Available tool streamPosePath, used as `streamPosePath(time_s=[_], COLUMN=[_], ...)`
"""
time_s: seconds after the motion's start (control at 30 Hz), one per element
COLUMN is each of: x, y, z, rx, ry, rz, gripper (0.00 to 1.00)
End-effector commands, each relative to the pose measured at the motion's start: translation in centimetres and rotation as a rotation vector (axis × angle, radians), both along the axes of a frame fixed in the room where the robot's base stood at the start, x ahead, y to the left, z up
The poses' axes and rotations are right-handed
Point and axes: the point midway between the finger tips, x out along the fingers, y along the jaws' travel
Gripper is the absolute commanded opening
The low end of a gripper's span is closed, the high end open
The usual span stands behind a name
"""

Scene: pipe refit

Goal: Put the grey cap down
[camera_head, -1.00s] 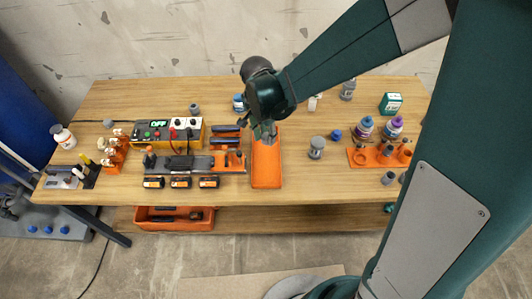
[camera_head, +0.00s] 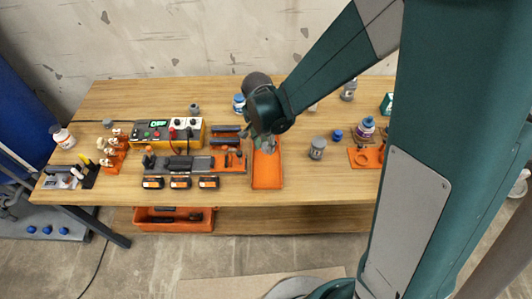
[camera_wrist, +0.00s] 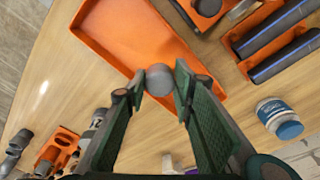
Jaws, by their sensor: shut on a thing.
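My gripper (camera_wrist: 159,88) is shut on the grey cap (camera_wrist: 159,78), a small rounded grey piece held between the two fingertips in the wrist view. In the head view my gripper (camera_head: 267,145) is over the far end of the orange tray (camera_head: 267,178); the cap is too small and covered there to make out clearly. In the wrist view the empty orange tray (camera_wrist: 140,35) lies below and beyond the cap, with the cap overlapping its rim. I cannot tell the height of the cap above the tray.
Left of the tray are an orange-grey tool holder (camera_head: 200,162) and a yellow control box (camera_head: 168,133). A grey jar (camera_head: 317,148) and a blue cap (camera_head: 337,135) stand to the right. A blue-labelled jar (camera_wrist: 279,118) shows in the wrist view. My arm hides the table's right end.

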Motion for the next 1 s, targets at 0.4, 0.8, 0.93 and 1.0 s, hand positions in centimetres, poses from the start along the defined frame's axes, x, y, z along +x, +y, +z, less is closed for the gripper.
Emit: streamPosePath(time_s=[0.4, 0.8, 0.93, 1.0], x=[0.0, 0.0, 0.0, 0.0], y=[0.0, 0.0, 0.0, 0.0], z=[-0.5, -3.5, -4.4, -4.6], rx=[0.0, 0.0, 0.0, 0.0], ry=[0.0, 0.0, 0.0, 0.0], rz=[0.0, 0.0, 0.0, 0.0], gripper=[0.18, 0.18, 0.18, 0.18])
